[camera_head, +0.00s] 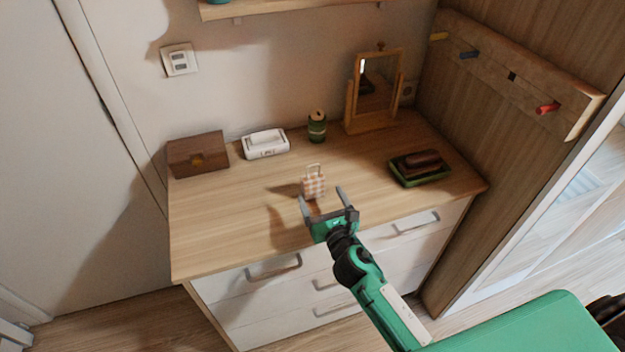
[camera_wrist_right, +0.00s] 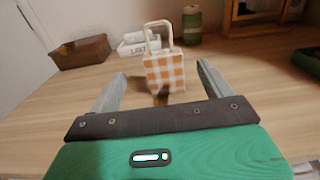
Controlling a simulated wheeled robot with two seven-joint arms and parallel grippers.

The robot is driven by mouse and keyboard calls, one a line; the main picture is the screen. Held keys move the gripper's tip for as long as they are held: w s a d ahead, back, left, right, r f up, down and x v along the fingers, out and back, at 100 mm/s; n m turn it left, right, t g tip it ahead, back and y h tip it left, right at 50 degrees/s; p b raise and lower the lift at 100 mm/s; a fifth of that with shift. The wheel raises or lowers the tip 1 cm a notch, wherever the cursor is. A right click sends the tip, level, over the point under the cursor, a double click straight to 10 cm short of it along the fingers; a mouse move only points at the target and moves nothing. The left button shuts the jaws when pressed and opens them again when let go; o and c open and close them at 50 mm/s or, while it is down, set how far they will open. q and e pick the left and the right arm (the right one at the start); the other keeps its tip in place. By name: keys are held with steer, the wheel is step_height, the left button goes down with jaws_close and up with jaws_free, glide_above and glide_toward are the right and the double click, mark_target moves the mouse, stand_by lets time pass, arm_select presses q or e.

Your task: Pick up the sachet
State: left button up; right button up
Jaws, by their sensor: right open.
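The sachet (camera_head: 313,184) is a small orange-and-white checked bag with a pale loop handle. It stands upright on the wooden dresser top, near the middle. In the right wrist view the sachet (camera_wrist_right: 164,70) is straight ahead, between and beyond the two fingers. My right gripper (camera_head: 322,195) is open and empty, with its fingers pointing at the sachet from the front edge side. In the right wrist view the open fingers (camera_wrist_right: 157,90) show on both sides of the sachet's lower part; I cannot tell whether either touches it. My left gripper is not in view.
The left front of the top is clear. Pegs (camera_head: 547,108) stick out at right.

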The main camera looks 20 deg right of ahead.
mark_target(311, 174)
steer(key=w, duration=0.3)
steer(key=shift+w, duration=0.2)
steer(key=shift+w+r+p, duration=0.15)
steer(key=shift+w+p, duration=0.4)
steer(key=shift+w, duration=0.65)
steer(key=w, duration=0.3)
steer(key=shift+w+p, duration=0.25)
steer(key=shift+p, duration=0.15)
steer(key=shift+w, duration=0.25)
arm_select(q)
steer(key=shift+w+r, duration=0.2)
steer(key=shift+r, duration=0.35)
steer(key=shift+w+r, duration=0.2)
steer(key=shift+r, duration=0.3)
arm_select(e)
steer(key=c, duration=1.1)
